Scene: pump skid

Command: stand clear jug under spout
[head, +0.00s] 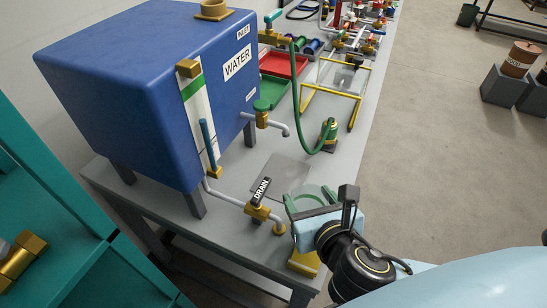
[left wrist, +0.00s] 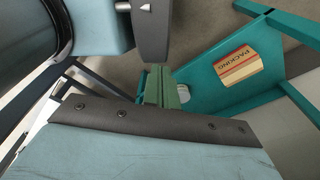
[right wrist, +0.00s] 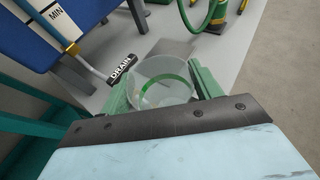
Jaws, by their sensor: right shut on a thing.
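The clear jug (head: 308,196) is between the green fingers of my right gripper (head: 312,203), near the table's front right edge. In the right wrist view the jug (right wrist: 162,84) is open-topped, with a green band, and the right gripper (right wrist: 162,90) holds it from both sides. The spout (head: 283,130) with a green valve handle comes out of the blue water tank (head: 150,85), farther back than the jug. A flat grey plate (head: 282,172) lies on the table in front of the spout. My left gripper (left wrist: 161,88) has its green fingers together, with nothing visible between them.
The drain valve (head: 260,192) with its black handle and pipe is just left of the jug. A green hose (head: 298,105) runs down to a green-and-brass fitting (head: 328,135). A yellow frame (head: 357,100) stands farther back. A teal shelf (head: 60,215) is at left.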

